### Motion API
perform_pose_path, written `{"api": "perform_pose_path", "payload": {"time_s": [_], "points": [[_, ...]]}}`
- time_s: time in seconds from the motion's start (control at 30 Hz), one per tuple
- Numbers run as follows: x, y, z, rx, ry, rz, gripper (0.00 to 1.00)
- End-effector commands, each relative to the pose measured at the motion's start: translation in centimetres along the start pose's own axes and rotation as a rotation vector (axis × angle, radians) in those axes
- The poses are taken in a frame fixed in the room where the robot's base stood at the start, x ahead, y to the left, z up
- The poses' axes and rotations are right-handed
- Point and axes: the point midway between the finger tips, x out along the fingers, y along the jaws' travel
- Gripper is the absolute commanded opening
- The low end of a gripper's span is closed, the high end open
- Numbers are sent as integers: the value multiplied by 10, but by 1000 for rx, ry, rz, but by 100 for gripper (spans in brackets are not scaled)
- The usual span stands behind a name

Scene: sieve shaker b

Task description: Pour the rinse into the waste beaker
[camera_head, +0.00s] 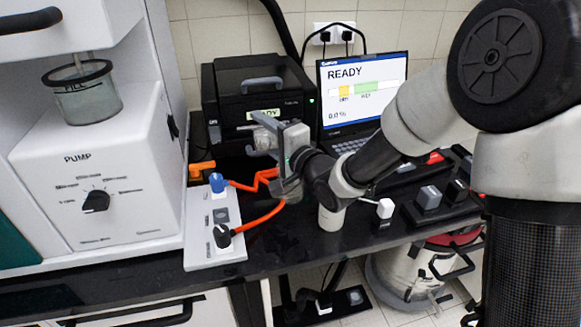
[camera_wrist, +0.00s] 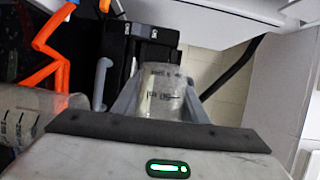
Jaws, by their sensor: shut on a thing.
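My gripper (camera_head: 268,140) is raised over the bench in front of the black printer-like box. In the wrist view its two fingers (camera_wrist: 160,100) are shut on a clear beaker (camera_wrist: 162,85) with dark markings. The held beaker shows only partly in the head view, against the box. A second clear, marked vessel (camera_wrist: 28,115) is at the left edge of the wrist view, beside the gripper. In the head view a clear vessel (camera_head: 288,189) shows just below my gripper, partly hidden; I cannot tell which is the waste beaker. Liquid inside the held beaker cannot be made out.
A white pump unit (camera_head: 105,180) stands left, with a beaker marked FILL (camera_head: 82,98) under its spout. Orange cables (camera_head: 262,216) run from a white switch panel (camera_head: 212,240). The black box (camera_head: 258,88) and a laptop reading READY (camera_head: 360,92) stand behind. Switch blocks (camera_head: 428,198) lie right.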

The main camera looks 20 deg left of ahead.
Motion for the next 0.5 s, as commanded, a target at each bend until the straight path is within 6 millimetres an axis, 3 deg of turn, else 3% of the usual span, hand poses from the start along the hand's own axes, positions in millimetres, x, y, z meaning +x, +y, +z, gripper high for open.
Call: {"api": "perform_pose_path", "payload": {"time_s": [0.5], "points": [[-1, -7, -2, 53, 0, -22, 17]]}}
